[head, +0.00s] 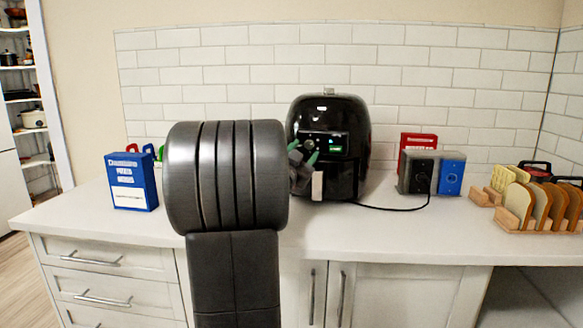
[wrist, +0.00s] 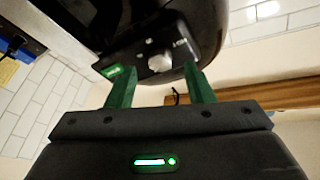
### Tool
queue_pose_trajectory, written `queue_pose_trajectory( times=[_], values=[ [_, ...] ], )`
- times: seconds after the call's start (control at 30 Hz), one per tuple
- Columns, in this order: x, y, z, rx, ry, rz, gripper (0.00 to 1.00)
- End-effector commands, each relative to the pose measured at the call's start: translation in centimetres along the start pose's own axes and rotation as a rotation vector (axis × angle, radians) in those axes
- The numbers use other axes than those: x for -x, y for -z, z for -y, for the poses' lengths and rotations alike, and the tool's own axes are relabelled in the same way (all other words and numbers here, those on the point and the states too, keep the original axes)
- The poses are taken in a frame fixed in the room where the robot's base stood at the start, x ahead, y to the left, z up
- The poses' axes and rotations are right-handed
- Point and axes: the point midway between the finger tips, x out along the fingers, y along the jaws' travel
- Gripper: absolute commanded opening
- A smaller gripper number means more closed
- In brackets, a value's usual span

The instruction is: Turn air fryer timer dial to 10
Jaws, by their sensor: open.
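The black air fryer (head: 340,112) stands on the counter against the tiled wall. Its front panel has a small green-lit display (head: 335,149), and the panel's left part is partly covered by my gripper in the head view. The silver timer dial (wrist: 159,62) shows in the wrist view on the fryer's dark panel, beside the lit green display (wrist: 112,72). My gripper (wrist: 158,75) is open, its two green fingers spread to either side of the dial. I cannot tell whether either finger touches it. My gripper also shows in the head view (head: 303,152), at the panel. The dial's setting is not readable.
My arm blocks part of the counter left of the fryer. A blue box (head: 133,182) stands at the left. A red box (head: 418,142), a power outlet box (head: 416,172), a cord (head: 390,208) and a rack of bread slices (head: 545,203) are at the right. The front counter is clear.

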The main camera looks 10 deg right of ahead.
Motion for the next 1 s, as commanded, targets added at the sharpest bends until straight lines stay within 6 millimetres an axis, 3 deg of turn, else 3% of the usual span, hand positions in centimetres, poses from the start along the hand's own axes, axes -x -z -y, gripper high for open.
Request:
queue_pose_trajectory(
  times=[0.3,0.5,0.7,1.0],
  values=[
    [7.3,0.0,0.1,-0.001,0.004,0.002,0.47],
    [10.6,0.0,0.1,-0.001,0.002,0.002,0.47],
    [11.9,0.0,0.0,0.0,0.001,0.0,0.47],
    [11.9,0.0,0.0,0.0,0.0,0.0,0.47]
  ],
)
